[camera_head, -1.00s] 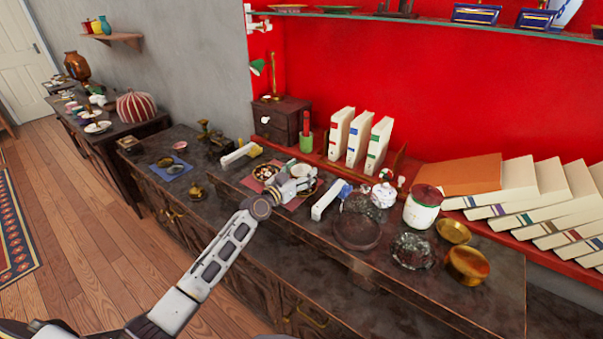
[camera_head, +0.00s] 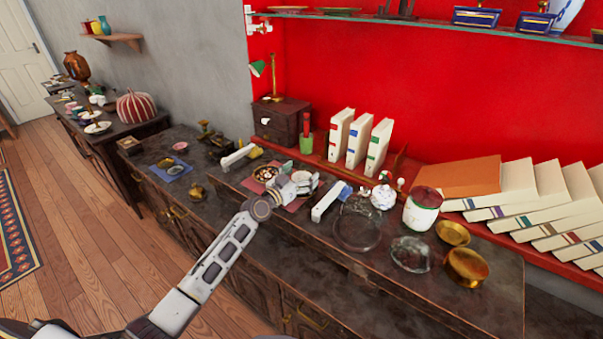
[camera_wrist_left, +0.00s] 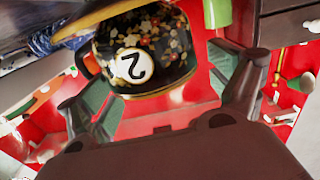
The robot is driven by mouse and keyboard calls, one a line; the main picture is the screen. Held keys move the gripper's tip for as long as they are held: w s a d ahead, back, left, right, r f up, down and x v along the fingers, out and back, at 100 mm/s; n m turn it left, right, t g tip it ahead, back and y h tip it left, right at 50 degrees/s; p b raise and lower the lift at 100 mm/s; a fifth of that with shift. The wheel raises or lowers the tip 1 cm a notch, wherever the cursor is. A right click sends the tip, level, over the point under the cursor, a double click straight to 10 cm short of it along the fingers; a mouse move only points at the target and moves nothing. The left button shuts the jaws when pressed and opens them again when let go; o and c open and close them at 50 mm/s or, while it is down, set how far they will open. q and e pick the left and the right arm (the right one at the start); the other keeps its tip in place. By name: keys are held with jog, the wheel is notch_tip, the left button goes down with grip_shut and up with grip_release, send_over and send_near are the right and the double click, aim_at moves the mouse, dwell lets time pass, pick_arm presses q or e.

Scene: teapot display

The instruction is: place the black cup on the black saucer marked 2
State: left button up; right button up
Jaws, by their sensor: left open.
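A black floral piece with a gold rim and a white round "2" (camera_wrist_left: 145,62) fills the upper middle of the left wrist view. It looks like the black cup, with the number upside down. My left gripper (camera_wrist_left: 160,82) is open, with one finger on either side of this piece; I cannot tell whether they touch it. In the head view my left gripper (camera_head: 303,183) is low over the cabinet top, by a red mat. A dark patterned dish (camera_head: 266,173) lies just left of it, perhaps a saucer; its number is too small to read. My right gripper is not in view.
The red mat (camera_head: 296,204) lies under the gripper. A white bar-shaped object (camera_head: 325,205), glass dishes (camera_head: 357,232), a white jar (camera_head: 421,212) and brass bowls (camera_head: 466,266) stand to the right. Upright books (camera_head: 358,140) are behind. The cabinet's front strip is clear.

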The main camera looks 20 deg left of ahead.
pick_arm(q)
jog(key=shift+s+d+f, duration=0.1)
jog(key=shift+s, duration=0.05)
jog(key=shift+v, duration=0.85)
jog(key=shift+r+v, duration=0.1)
jog(key=shift+v, duration=1)
jog(key=shift+r+v, duration=0.15)
jog(key=shift+v, duration=2.75)
jog(key=shift+s+a, duration=0.35)
jog(key=shift+s, duration=0.15)
jog(key=shift+s+a+r, duration=0.1)
jog(key=shift+s+a, duration=0.05)
jog(key=shift+s, duration=0.25)
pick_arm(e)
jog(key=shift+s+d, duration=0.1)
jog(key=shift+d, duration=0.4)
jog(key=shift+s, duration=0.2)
pick_arm(q)
jog(key=shift+a, duration=0.1)
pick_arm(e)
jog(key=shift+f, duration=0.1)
